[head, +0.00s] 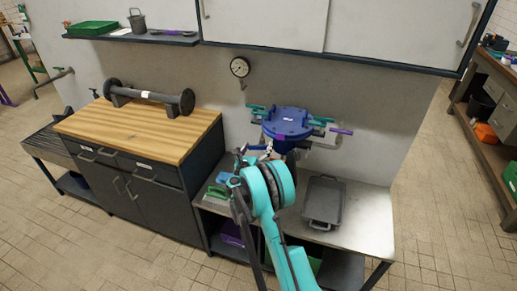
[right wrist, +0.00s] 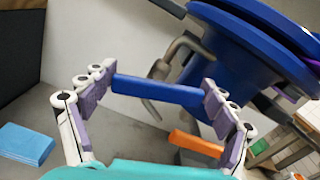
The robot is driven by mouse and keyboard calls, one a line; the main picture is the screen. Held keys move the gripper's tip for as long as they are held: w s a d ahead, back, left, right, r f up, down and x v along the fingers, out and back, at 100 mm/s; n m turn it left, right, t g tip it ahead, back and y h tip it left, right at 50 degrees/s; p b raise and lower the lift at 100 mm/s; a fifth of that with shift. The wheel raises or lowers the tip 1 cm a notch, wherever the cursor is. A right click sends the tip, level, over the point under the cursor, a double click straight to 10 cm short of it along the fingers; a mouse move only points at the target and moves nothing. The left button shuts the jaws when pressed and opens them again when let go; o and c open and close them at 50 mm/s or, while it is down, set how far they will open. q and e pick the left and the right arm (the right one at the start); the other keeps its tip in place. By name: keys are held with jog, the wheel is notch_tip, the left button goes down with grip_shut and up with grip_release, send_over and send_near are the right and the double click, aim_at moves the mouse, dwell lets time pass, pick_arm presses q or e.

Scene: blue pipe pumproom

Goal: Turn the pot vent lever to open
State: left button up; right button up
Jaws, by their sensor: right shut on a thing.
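The blue pot (head: 287,122) with a bolted lid stands at the back of the metal bench, and its side fills the upper right of the right wrist view (right wrist: 235,50). A blue lever (right wrist: 155,91) lies between the finger pads of my right gripper (right wrist: 158,92), one end at each pad. It looks like the pot vent lever; its joint to the pot is hidden. In the head view my right gripper (head: 256,154) is at the pot's front left, partly hidden by my turquoise arm. My left gripper is not in view.
A grey tray (head: 324,202) lies on the bench right of my arm. A blue sponge-like block (right wrist: 27,144) lies at the left in the right wrist view. An orange bar (right wrist: 195,143) shows below the lever. A wall gauge (head: 240,67) hangs behind.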

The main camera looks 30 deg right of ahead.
jog(key=n, duration=0.2)
jog(key=n+b, duration=0.1)
jog(key=shift+w+a+f+n, duration=0.1)
jog(key=shift+f+n, duration=0.05)
jog(key=shift+n, duration=0.25)
jog(key=n+b, duration=0.1)
jog(key=n, duration=0.2)
jog(key=shift+n, duration=0.3)
jog(key=n, duration=0.1)
jog(key=n+b, duration=0.1)
jog(key=n, duration=0.1)
jog(key=shift+w+a+f+n, duration=0.1)
jog(key=shift+f+n, duration=0.05)
jog(key=shift+n, duration=0.15)
jog(key=shift+f+n+b, duration=0.1)
jog(key=shift+n+b, duration=0.3)
jog(key=shift+n, duration=1.5)
jog(key=o, duration=1)
jog(key=v, duration=1.2)
